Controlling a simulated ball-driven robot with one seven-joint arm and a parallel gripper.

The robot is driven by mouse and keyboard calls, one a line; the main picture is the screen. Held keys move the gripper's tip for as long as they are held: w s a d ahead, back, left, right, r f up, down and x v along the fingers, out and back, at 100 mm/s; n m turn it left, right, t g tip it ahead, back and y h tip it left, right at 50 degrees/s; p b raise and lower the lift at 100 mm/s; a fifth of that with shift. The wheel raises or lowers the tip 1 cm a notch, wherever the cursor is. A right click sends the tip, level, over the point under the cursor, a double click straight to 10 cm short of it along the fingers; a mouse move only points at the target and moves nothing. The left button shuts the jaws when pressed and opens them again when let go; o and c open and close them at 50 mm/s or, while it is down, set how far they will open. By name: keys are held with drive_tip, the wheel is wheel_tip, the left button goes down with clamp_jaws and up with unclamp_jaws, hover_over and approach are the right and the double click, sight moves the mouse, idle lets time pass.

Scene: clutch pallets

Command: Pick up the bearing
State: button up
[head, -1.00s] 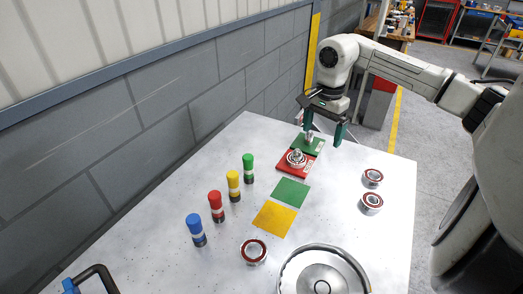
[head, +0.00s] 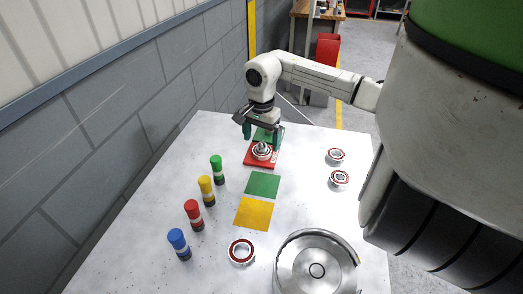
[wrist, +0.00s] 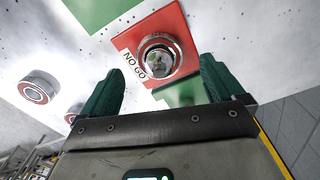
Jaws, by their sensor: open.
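A silver bearing with a peg through its middle (head: 262,152) sits on the red plate (head: 249,160). In the wrist view the same bearing (wrist: 143,56) lies on the red plate marked NO GO (wrist: 178,22), ahead of my fingers. My gripper (head: 263,137) is open above the back edge of the red plate, its two green fingers apart with nothing between them. In the wrist view my gripper (wrist: 160,75) has a finger at either side of the bearing, short of it. Two more bearings, the far one (head: 335,156) and the near one (head: 340,178), lie right; another (head: 241,252) lies in front.
A green plate (wrist: 180,95) adjoins the red one. Flat green (head: 262,184) and yellow (head: 254,214) patches lie in front. Blue (head: 178,243), red (head: 193,213), yellow (head: 206,190) and green (head: 216,168) cylinders stand left. A round metal dish (head: 316,265) is at front right.

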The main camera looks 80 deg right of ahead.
sight(262, 142)
drive_tip(key=shift+s+f+p, duration=0.1)
drive_tip(key=shift+f+p, duration=0.3)
drive_tip(key=shift+f, duration=1.4)
drive_tip(key=shift+c, duration=0.3)
drive_tip(key=shift+r, duration=0.1)
drive_tip(key=c, duration=1.3)
